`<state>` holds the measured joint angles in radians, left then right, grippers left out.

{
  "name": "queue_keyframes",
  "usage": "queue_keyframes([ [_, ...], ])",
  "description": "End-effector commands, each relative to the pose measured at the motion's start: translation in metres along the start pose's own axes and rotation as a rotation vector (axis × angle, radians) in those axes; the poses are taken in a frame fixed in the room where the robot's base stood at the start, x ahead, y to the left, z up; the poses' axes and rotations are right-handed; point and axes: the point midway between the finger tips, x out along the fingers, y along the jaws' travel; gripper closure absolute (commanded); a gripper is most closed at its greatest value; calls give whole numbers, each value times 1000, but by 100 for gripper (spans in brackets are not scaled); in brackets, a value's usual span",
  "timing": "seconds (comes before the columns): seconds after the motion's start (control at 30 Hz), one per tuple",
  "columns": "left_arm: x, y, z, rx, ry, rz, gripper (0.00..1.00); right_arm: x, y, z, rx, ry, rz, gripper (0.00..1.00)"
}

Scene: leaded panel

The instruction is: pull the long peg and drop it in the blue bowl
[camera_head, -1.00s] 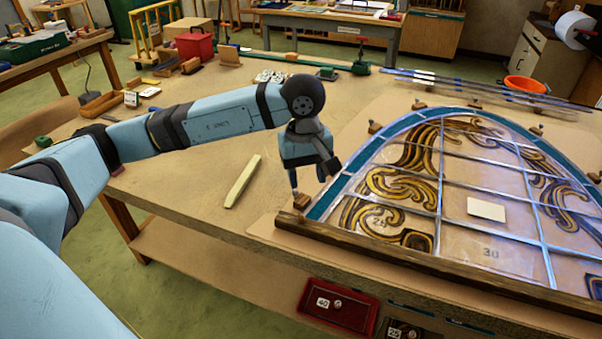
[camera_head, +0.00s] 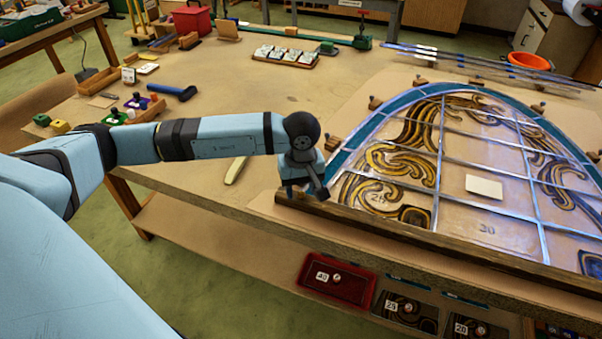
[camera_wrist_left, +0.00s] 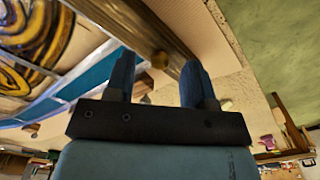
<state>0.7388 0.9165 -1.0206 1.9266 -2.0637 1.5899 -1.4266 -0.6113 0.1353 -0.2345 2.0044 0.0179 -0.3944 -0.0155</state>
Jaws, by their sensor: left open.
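My left gripper (camera_head: 305,191) is open and low over the near left corner of the leaded panel (camera_head: 452,195). In the left wrist view, the two fingers of the left gripper (camera_wrist_left: 157,70) stand apart. A small round brown peg end (camera_wrist_left: 160,59) shows between them, beside the dark wooden bar (camera_wrist_left: 135,22). I cannot tell whether the fingers touch it, or whether this is the long peg. In the head view the gripper hides this spot. I see no blue bowl in either view. My right gripper is not in view.
Several wooden blocks (camera_head: 375,103) line the panel's curved edge. A pale stick (camera_head: 236,170) lies partly behind my left arm. A blue-handled tool (camera_head: 172,91) lies farther left. An orange bowl (camera_head: 528,62) stands at the back right.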

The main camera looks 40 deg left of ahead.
Motion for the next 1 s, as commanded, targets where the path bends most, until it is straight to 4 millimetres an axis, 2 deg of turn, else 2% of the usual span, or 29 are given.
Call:
queue_keyframes([
  [0.37,5,0,0,0,0,1,51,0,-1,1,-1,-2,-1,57],
  [0.5,5,0,0,0,0,1,83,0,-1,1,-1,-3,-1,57],
  [0.57,5,0,0,0,0,1,97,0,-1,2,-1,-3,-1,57],
  [0.6,5,0,0,0,0,1,100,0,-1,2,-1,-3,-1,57],
  [0.63,5,0,0,0,0,1,100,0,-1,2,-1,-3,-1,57],
  [0.67,5,0,0,0,0,1,86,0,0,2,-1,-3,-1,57],
  [0.7,5,0,0,0,0,1,96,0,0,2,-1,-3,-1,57],
  [0.73,5,0,0,0,0,1,100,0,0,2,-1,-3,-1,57],
  [0.77,5,0,0,0,0,1,100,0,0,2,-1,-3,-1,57],
  [0.8,5,0,0,0,0,1,89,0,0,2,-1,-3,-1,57],
  [0.87,5,0,0,0,0,1,100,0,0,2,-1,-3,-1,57],
  [1.0,5,0,0,0,0,1,100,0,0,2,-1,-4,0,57],
])
